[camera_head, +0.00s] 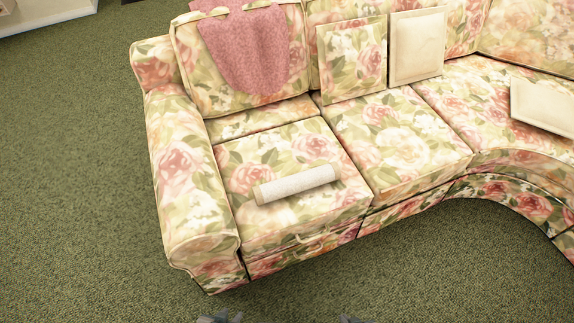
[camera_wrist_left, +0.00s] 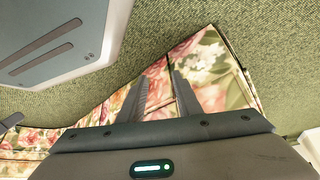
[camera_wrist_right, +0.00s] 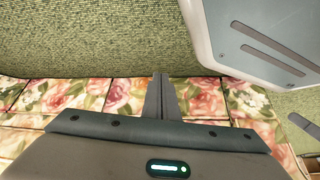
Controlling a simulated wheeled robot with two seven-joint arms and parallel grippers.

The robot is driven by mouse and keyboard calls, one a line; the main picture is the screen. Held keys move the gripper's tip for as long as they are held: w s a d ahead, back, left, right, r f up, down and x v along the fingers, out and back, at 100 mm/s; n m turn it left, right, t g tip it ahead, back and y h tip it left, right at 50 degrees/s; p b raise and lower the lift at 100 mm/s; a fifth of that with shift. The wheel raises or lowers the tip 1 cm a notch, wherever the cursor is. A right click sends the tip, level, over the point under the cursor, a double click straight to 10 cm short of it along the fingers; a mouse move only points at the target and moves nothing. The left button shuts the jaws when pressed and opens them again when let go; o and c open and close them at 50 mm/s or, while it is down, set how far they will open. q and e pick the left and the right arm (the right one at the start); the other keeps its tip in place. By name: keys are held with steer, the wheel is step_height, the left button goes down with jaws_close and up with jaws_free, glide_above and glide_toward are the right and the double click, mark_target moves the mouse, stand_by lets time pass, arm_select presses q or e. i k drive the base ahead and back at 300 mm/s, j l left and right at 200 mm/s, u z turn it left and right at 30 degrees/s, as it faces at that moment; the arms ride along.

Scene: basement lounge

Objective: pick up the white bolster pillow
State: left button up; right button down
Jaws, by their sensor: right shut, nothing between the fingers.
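The white bolster pillow (camera_head: 297,184) lies on its side on the left seat cushion of the floral sofa (camera_head: 190,190). It is near the front of that cushion, with nothing touching it but the seat. My left gripper (camera_head: 221,318) shows at the bottom edge of the head view, well apart from the bolster. In the left wrist view its fingers (camera_wrist_left: 160,96) are spread and empty. My right gripper (camera_head: 352,319) is also at the bottom edge, apart from the bolster. In the right wrist view its fingers (camera_wrist_right: 160,95) are together with nothing between them. The bolster is not visible in either wrist view.
A pink throw (camera_head: 250,45) hangs over the left backrest. A floral square pillow (camera_head: 352,60) and a cream pillow (camera_head: 417,47) lean on the back. Another cream pillow (camera_head: 543,104) lies at right. Green carpet (camera_head: 70,170) is clear at left and in front.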

mark_target(265, 193)
steer(key=i+l+u, duration=0.4)
steer(key=l, duration=0.2)
steer(key=l+u, duration=0.15)
steer(key=l, duration=0.2)
steer(key=i+l+u, duration=0.2)
steer(key=l, duration=0.15)
